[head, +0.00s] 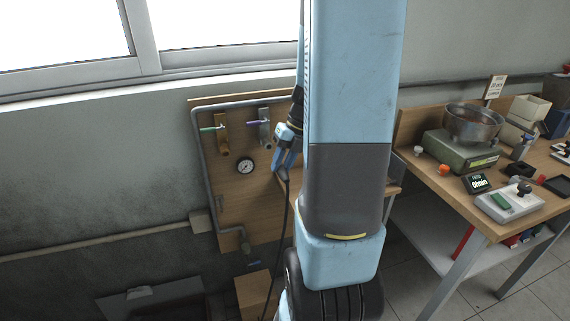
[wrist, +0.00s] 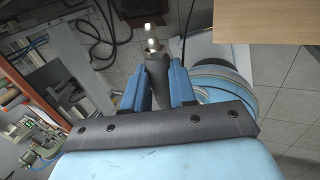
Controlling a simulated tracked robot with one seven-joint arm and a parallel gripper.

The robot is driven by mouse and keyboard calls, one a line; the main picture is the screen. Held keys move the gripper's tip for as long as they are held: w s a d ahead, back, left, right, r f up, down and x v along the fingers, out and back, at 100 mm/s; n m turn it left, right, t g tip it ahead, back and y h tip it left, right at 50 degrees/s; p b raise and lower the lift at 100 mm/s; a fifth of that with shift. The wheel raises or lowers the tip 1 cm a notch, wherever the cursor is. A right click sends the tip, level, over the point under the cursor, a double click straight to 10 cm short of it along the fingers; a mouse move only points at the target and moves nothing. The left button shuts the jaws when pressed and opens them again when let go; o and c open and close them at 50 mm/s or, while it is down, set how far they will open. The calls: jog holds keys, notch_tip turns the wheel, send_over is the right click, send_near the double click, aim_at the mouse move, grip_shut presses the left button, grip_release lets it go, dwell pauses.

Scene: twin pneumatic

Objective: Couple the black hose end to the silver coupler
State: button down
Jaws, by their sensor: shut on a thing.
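The silver coupler (head: 264,131), with a purple lever, is on the upper right of a wooden wall panel in the head view. My gripper (head: 283,160) is right of it and slightly lower, apart from it in the picture. It is shut on the black hose end, whose dark body (wrist: 158,84) sits between the blue fingers (wrist: 167,70) in the wrist view. A bright metal tip (wrist: 152,46) sticks out past the fingertips. The black hose (head: 284,200) hangs down from the gripper. My arm hides the panel's right part. The coupler cannot be made out in the wrist view.
A brass coupler (head: 221,141) with a green lever is left of the silver one. A round gauge (head: 245,166) sits below them, and a grey pipe (head: 203,170) edges the panel. A workbench (head: 492,222) with a scale and bowl stands at right.

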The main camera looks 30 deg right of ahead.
jog(key=shift+w+d, duration=0.25)
jog(key=shift+w, duration=0.6)
jog(key=shift+w+d, duration=0.25)
jog(key=shift+w, duration=0.65)
jog(key=shift+w+d, duration=0.25)
jog(key=shift+w, duration=0.6)
jog(key=shift+w+d+r, duration=0.1)
jog(key=shift+w+d, duration=0.15)
jog(key=shift+w, duration=0.5)
jog(key=shift+w+d, duration=0.2)
jog(key=shift+w, duration=0.55)
dwell(0.3)
jog(key=c, duration=0.8)
grip_release()
jog(key=shift+c, duration=0.2)
jog(key=shift+r, duration=0.1)
jog(key=v, duration=1.3)
jog(key=shift+d+r, duration=0.15)
jog(key=shift+r, duration=0.05)
